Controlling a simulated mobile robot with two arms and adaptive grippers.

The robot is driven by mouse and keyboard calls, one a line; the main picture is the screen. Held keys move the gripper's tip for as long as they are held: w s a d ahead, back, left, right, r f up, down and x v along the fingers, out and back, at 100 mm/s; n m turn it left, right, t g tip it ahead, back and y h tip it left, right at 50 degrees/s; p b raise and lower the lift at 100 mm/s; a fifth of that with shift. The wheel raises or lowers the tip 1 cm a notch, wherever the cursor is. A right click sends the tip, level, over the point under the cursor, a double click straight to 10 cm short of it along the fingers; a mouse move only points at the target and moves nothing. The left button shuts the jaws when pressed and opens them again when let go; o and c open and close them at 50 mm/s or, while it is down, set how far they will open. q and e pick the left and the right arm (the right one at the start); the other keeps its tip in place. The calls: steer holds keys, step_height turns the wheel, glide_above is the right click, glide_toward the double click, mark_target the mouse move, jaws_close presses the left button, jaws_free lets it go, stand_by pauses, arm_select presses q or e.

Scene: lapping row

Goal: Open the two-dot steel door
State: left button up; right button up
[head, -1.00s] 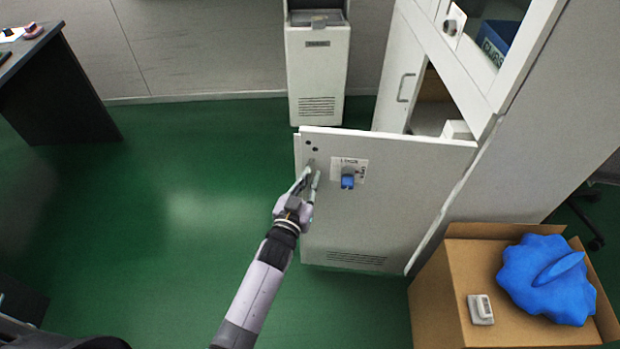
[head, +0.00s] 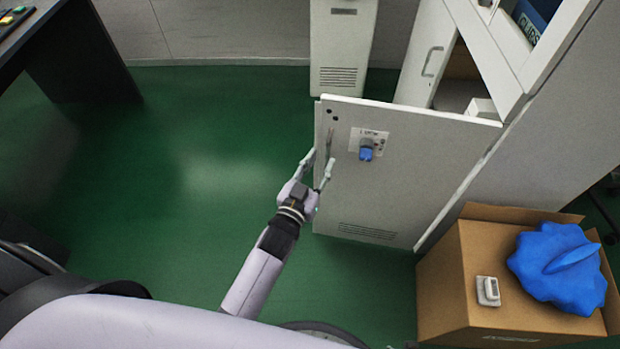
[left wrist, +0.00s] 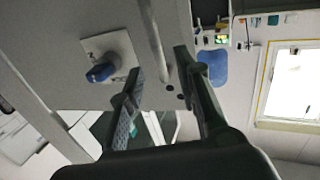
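The two-dot steel door (head: 400,190) stands swung well out from the cabinet (head: 560,130). Its two black dots (head: 332,114) are at the top outer corner, with the bar handle (head: 329,142) just below and a blue knob (head: 366,153) beside them. My left gripper (head: 319,160) is at the door's outer edge by the lower end of the handle, fingers spread and empty. In the left wrist view the handle (left wrist: 152,40) shows beyond and between the open fingers (left wrist: 158,68), the blue knob (left wrist: 101,73) to its left. My right gripper is not in view.
A cardboard box (head: 450,285) with a blue item (head: 560,268) and a small white device (head: 488,291) stands right of the door. A second door (head: 428,60) stands behind. A dark desk (head: 75,50) is at upper left. Green floor (head: 200,180) left of the door is clear.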

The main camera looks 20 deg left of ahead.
arm_select(q)
steer(key=s+a, duration=0.1)
steer(key=s, duration=0.5)
steer(key=shift+s, duration=0.2)
